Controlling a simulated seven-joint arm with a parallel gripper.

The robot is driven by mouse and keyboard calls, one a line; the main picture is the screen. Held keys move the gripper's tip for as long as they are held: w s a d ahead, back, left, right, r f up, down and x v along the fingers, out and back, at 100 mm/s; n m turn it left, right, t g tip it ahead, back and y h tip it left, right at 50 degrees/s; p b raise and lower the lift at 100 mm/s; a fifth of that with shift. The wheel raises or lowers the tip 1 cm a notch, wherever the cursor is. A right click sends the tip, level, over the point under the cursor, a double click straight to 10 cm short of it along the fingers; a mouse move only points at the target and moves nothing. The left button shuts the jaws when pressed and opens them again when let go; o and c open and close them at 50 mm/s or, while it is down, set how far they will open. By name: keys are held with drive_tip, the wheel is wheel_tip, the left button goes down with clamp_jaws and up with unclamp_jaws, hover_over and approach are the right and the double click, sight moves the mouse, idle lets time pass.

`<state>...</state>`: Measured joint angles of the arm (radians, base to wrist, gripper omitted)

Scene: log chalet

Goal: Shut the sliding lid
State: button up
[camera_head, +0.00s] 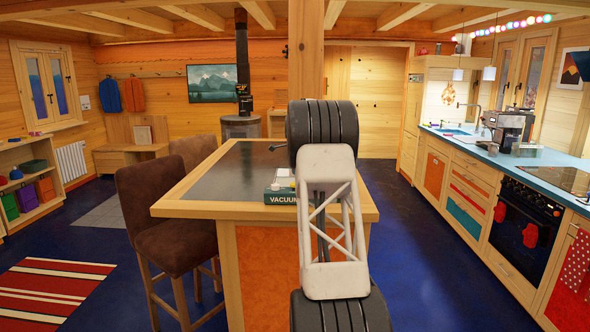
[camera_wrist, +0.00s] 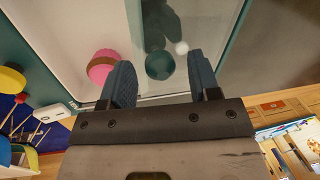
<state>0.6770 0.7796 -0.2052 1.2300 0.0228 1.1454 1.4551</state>
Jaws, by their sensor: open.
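In the wrist view, a pale teal-edged panel or tray (camera_wrist: 85,25) lies ahead of my gripper. I cannot tell whether the fingers touch anything. I cannot clearly make out the lid or how far it is open. My arm hides part of the island.
The wooden island (camera_head: 345,208) has a dark inset top (camera_head: 235,170), clear to the left of the box. Brown chairs (camera_head: 165,215) stand on its left. A kitchen counter (camera_head: 470,147) with an oven (camera_head: 525,217) runs along the right. Dark blue floor lies between.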

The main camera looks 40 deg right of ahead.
drive_tip(key=shift+f, duration=0.35)
clamp_jaws()
idle(0.3)
drive_tip(key=shift+s+a, duration=3.4)
drive_tip(key=shift+s, duration=0.15)
unclamp_jaws()
